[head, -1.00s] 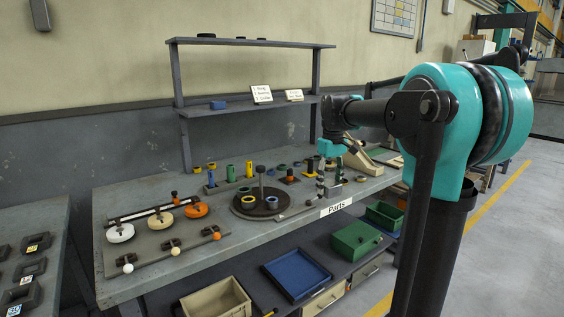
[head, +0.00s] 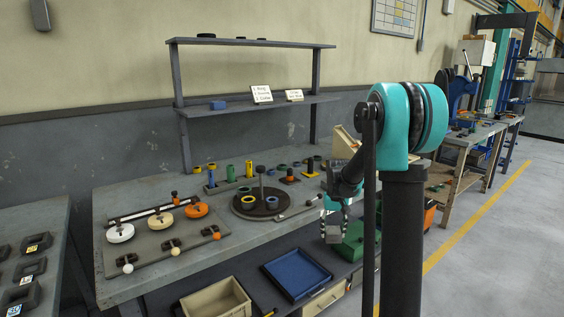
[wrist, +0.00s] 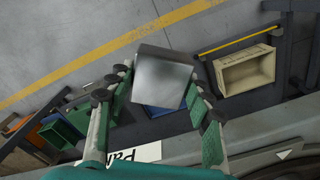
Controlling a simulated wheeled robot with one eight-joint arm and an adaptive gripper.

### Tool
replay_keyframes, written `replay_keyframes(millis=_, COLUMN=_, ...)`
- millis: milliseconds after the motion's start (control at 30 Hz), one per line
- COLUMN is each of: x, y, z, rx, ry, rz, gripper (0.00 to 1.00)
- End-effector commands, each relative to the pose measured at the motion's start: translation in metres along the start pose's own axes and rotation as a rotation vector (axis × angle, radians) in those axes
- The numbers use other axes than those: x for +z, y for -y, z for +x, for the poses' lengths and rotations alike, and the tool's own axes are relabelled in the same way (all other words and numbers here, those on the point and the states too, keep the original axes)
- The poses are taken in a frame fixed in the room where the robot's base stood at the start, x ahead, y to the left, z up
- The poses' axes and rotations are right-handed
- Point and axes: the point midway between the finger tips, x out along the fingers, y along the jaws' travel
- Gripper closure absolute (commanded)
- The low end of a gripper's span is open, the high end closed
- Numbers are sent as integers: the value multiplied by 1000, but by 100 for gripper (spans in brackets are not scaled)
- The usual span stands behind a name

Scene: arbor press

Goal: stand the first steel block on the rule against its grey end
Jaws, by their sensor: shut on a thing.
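My gripper (head: 335,212) is shut on a grey steel block (head: 333,233) and holds it in the air off the bench's front edge. In the wrist view the block (wrist: 162,75) sits between the two green-padded fingers (wrist: 160,110), its smooth face towards the camera. Open floor and lower-shelf containers show below it. I cannot make out with certainty which thing is the rule or where its grey end is. A slim grey strip (head: 297,212) lies near the bench's front edge, left of my gripper.
The grey bench (head: 130,280) carries a dark round turntable (head: 240,211), a plate with coloured knobs (head: 150,237) and several small cylinders. A blue tray (head: 297,274), a cream bin (head: 215,300) and a green bin (head: 352,250) stand lower down.

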Motion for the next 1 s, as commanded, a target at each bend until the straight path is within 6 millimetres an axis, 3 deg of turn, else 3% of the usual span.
replay_keyframes(millis=167, x=2, y=-1, z=25, rx=0, ry=0, rz=9, gripper=100)
replay_keyframes(millis=400, x=12, y=0, z=82, rx=0, ry=0, rz=7, gripper=100)
replay_keyframes(millis=600, x=23, y=0, z=116, rx=0, ry=0, rz=7, gripper=100)
replay_keyframes(millis=1000, x=28, y=0, z=128, rx=0, ry=0, rz=6, gripper=100)
